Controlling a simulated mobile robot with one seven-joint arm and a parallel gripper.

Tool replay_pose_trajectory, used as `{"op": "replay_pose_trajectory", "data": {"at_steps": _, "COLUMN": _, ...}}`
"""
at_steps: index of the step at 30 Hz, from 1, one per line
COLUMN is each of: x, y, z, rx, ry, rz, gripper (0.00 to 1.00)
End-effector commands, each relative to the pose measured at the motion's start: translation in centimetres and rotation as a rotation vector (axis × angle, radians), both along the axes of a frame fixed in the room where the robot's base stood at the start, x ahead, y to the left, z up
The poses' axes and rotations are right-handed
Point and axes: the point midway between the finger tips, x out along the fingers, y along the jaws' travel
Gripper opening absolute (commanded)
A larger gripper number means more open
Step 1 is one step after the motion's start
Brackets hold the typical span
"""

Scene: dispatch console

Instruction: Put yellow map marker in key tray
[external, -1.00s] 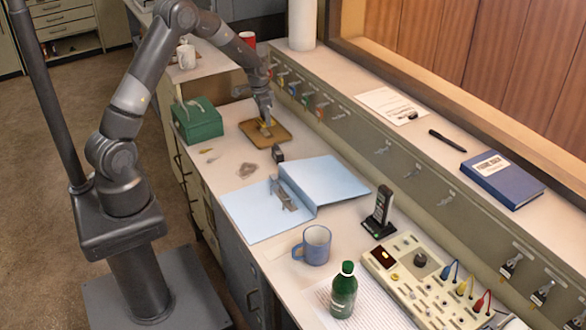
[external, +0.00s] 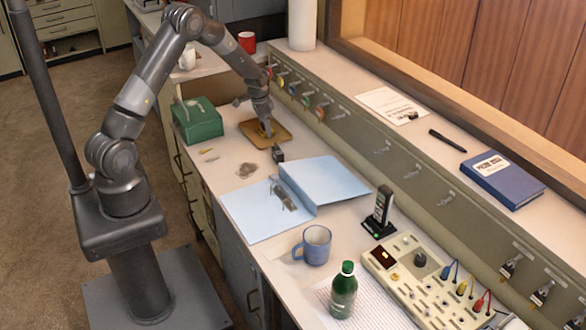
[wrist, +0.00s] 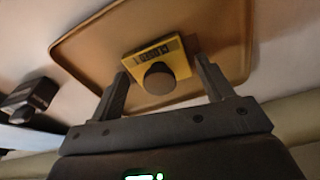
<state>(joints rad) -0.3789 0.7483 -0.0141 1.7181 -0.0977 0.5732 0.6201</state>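The key tray (external: 284,130) is a shallow tan tray on the counter near the green box. In the wrist view its brown floor (wrist: 95,55) and raised rim fill much of the picture. The yellow map marker (wrist: 176,62) is a yellow block with dark print and a dark round knob, seen over the tray floor. My gripper (wrist: 160,70) is open, with one finger on each side of the marker and a gap visible at the right finger. In the external view my gripper (external: 266,134) is low over the tray and mostly hides the marker.
A green box (external: 198,122) stands left of the tray. A small black object (external: 278,154) lies just in front of it. An open blue folder (external: 325,180), a mug (external: 313,246) and a green bottle (external: 343,290) are nearer. The panel with keys (external: 345,120) rises behind.

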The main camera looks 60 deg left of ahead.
Motion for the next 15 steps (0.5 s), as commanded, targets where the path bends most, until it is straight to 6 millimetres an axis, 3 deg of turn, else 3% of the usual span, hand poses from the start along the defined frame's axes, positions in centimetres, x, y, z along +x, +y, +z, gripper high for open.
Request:
{"op": "replay_pose_trajectory", "data": {"at_steps": 4, "x": 0.0, "y": 0.0, "z": 0.0, "rx": 0.000, "ry": 0.000, "rz": 0.000, "gripper": 0.85}}
{"op": "replay_pose_trajectory", "data": {"at_steps": 11, "x": 0.0, "y": 0.0, "z": 0.1, "rx": 0.000, "ry": 0.000, "rz": 0.000, "gripper": 0.85}}
{"op": "replay_pose_trajectory", "data": {"at_steps": 15, "x": 0.0, "y": 0.1, "z": 1.2, "rx": 0.001, "ry": -0.003, "rz": 0.000, "gripper": 0.85}}
